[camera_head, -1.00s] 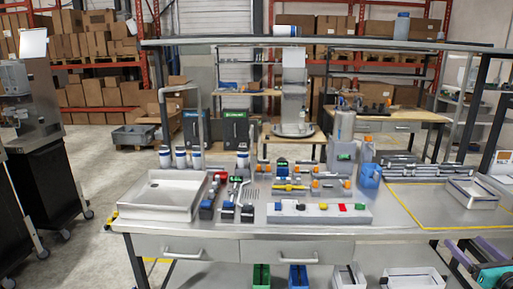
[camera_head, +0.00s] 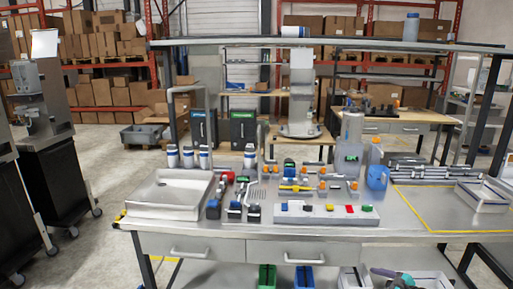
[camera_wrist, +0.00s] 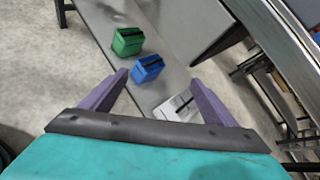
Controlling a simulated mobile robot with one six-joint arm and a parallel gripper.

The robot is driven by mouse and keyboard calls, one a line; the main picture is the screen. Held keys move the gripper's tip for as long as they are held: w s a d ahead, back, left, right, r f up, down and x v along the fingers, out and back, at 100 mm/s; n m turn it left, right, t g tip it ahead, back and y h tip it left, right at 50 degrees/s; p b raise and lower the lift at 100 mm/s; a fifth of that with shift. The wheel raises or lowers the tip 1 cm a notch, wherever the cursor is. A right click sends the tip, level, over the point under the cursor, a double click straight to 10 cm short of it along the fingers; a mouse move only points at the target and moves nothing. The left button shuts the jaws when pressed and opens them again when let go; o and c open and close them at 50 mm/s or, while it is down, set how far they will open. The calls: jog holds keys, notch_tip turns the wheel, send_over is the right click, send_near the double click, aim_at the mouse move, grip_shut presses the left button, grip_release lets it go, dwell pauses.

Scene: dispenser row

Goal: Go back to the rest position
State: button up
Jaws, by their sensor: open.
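My gripper (camera_wrist: 158,78) is open and empty, its two purple fingers spread apart in the wrist view. Below it in that view are a green bin (camera_wrist: 128,41) and a blue bin (camera_wrist: 148,68) on a grey shelf, with a white bin (camera_wrist: 178,108) partly behind the right finger.
The workbench carries a white tray (camera_head: 170,212), a strip with coloured blocks (camera_head: 318,217), several small parts and a blue container (camera_head: 377,177). The green bin (camera_head: 267,277) and blue bin (camera_head: 304,277) sit under it. Open floor lies at left.

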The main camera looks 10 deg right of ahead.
jog(key=s+a+f+n+g+y, duration=0.2)
jog(key=a+f+n+g, duration=0.3)
jog(key=a+f, duration=0.7)
jog(key=s+a+f+n+g+y, duration=0.15)
jog(key=a+f+n+g, duration=0.45)
jog(key=a, duration=1)
jog(key=s+a+f+n+g+h, duration=0.2)
jog(key=s+a+f+n, duration=0.2)
jog(key=s, duration=0.3)
jog(key=s+a+f+n+g+h, duration=0.2)
jog(key=s+a+f+n, duration=0.2)
jog(key=s+n, duration=0.3)
jog(key=s+a+f+n+g+h, duration=0.2)
jog(key=s+a+f+n, duration=0.2)
jog(key=s, duration=0.4)
jog(key=shift+s+a+f+n, duration=0.35)
jog(key=shift+f+n, duration=0.5)
jog(key=shift+n, duration=0.25)
jog(key=shift+h, duration=0.25)
